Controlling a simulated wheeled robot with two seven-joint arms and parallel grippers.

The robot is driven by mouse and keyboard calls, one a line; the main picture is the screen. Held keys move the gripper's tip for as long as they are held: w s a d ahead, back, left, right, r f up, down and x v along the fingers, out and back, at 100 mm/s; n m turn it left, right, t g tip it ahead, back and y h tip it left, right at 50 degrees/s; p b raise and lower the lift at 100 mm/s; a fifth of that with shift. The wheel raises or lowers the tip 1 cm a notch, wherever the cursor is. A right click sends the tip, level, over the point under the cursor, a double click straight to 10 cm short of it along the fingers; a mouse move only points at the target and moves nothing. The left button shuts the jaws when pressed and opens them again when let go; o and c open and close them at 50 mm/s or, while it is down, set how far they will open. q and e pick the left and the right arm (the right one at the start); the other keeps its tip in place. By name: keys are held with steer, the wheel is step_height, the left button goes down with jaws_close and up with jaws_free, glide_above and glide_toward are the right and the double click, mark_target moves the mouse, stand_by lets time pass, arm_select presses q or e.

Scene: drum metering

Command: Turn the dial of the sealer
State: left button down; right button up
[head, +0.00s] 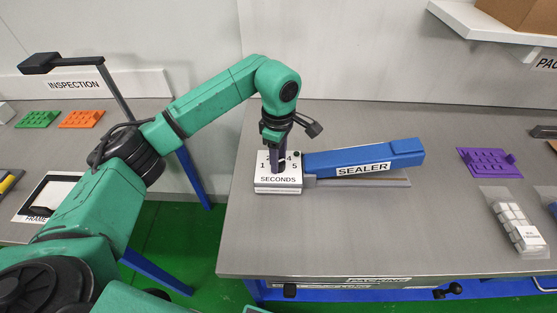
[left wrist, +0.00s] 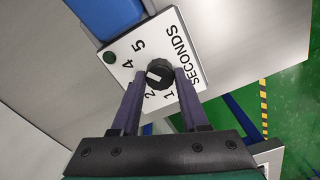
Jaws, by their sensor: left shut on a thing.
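The sealer (head: 362,152) lies on the packing table, with a long blue arm and a white dial box (head: 278,181) marked SECONDS at its left end. My left gripper (head: 278,163) points down over the box's face. In the left wrist view the black round dial (left wrist: 160,72) sits between the two fingers of my left gripper (left wrist: 160,78), which is shut on it. A white mark shows on the dial's left part. The numbers 1, 2, 4 and 5 show around it; 3 is hidden by a finger. My right gripper is not in view.
The packing table (head: 330,240) is clear in front of the sealer. A purple studded piece (head: 487,162) and a bag of white blocks (head: 520,225) lie at right. A shelf (head: 490,27) hangs at upper right. The inspection table, with green (head: 38,119) and orange (head: 81,119) pieces, stands left across a gap.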

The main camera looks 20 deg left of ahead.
arm_select(q)
steer(key=n+b, duration=0.1)
steer(key=n, duration=0.3)
steer(key=shift+n, duration=0.3)
steer(key=n+b, duration=0.1)
steer(key=n, duration=0.3)
steer(key=shift+w+r, duration=0.1)
steer(key=n+b, duration=0.1)
steer(key=n, duration=0.5)
steer(key=n+b, duration=0.1)
steer(key=n, duration=0.3)
steer(key=shift+r, duration=0.15)
steer(key=shift+c, duration=2.1)
jaws_free()
